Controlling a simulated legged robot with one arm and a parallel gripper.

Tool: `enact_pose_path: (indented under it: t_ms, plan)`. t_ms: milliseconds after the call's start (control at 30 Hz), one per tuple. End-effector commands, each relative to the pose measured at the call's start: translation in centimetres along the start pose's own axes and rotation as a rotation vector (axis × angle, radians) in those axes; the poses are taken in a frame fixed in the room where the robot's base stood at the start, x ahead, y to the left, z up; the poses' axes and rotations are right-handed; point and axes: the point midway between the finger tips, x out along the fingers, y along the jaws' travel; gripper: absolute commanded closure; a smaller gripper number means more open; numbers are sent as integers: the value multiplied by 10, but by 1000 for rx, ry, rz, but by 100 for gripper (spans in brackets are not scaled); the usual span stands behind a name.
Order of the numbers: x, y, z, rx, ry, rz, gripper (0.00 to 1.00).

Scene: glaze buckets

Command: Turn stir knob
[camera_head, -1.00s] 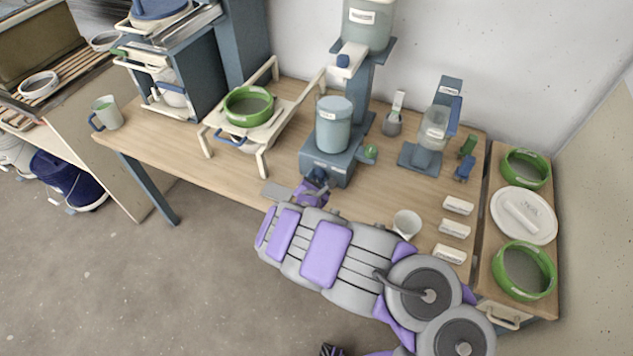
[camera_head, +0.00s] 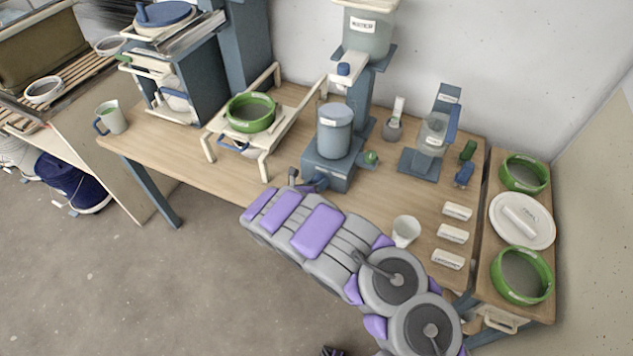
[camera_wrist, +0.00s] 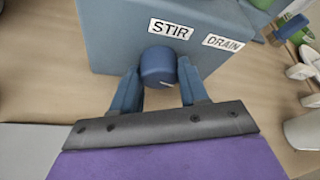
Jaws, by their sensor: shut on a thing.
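The blue stir knob (camera_wrist: 158,66) sticks out of the front of the blue-grey mixer base, under the STIR label (camera_wrist: 171,29). My gripper (camera_wrist: 160,82) is shut on it, one finger on each side. A pale mark shows on the knob's lower face. The mixer base (camera_head: 340,176) stands near the table's front edge in the head view, carrying a lidded blue-grey bucket (camera_head: 334,132).
A DRAIN label (camera_wrist: 223,43) sits right of STIR. A green knob (camera_head: 371,157) is on the base's right side. A white cup (camera_head: 405,231) and several white labelled blocks (camera_head: 453,234) lie to the right.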

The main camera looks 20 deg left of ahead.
Motion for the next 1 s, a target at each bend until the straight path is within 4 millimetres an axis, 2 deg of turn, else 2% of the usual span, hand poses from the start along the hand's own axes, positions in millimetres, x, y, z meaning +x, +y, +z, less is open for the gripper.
enact_pose_path:
  t_ms: [700,1000]
  plan:
    - [0,12,-2,-616,7,-268,87]
    - [0,12,-2,-811,11,-353,87]
